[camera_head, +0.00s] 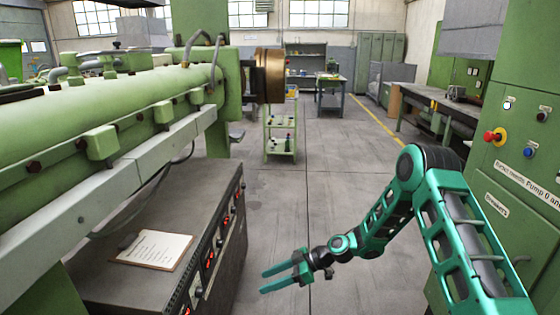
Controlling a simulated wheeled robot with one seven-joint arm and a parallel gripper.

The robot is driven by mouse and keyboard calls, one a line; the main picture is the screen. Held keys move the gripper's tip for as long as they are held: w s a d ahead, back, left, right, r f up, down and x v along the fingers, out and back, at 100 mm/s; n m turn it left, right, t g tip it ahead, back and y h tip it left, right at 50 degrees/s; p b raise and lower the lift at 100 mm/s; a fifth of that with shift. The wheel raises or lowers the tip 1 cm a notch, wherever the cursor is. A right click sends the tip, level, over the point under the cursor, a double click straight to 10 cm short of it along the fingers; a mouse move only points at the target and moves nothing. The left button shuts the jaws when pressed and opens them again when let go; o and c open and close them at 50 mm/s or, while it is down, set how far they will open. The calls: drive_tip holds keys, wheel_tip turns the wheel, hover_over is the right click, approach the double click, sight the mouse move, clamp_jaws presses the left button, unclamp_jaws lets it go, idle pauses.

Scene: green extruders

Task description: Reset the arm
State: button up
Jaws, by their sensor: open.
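My gripper (273,278) is at the lower middle of the head view, at the end of my teal and black arm. Its two teal fingers point left and are apart, with nothing between them. It hangs in front of the grey floor, to the right of the dark control box. My arm comes in from the lower right, bends at a high joint, and slopes down to the left to the gripper. The gripper appears to touch nothing.
A green extruder (100,115) runs along the left above a dark control box (228,235) with a paper sheet (155,250) on top. A green cabinet (520,130) with a red knob stands right. A green shelf cart (281,130) stands farther back. The aisle floor (330,170) between is clear.

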drive_tip(key=s+d+r+m+h, duration=0.3)
drive_tip(key=d+r, duration=0.3)
drive_tip(key=d, duration=0.4)
drive_tip(key=s+d+r+m+t+h, duration=0.1)
drive_tip(key=s+d+r+m+h, duration=0.4)
drive_tip(key=d, duration=0.6)
drive_tip(key=s+d+r+m+h, duration=0.1)
drive_tip(key=s+d+r+m, duration=0.1)
drive_tip(key=d+r, duration=0.65)
drive_tip(key=s+d+r+m+h, duration=0.1)
drive_tip(key=s+d+m, duration=0.3)
drive_tip(key=s, duration=0.5)
drive_tip(key=s+d+r+m+h, duration=0.1)
drive_tip(key=s+d+r+m, duration=0.3)
drive_tip(key=s, duration=0.5)
drive_tip(key=s+d+r+m+h, duration=0.1)
drive_tip(key=s+d+r+m, duration=0.2)
drive_tip(key=s, duration=0.6)
drive_tip(key=d+m, duration=0.2)
drive_tip(key=d, duration=0.1)
drive_tip(key=shift+s+d, duration=0.3)
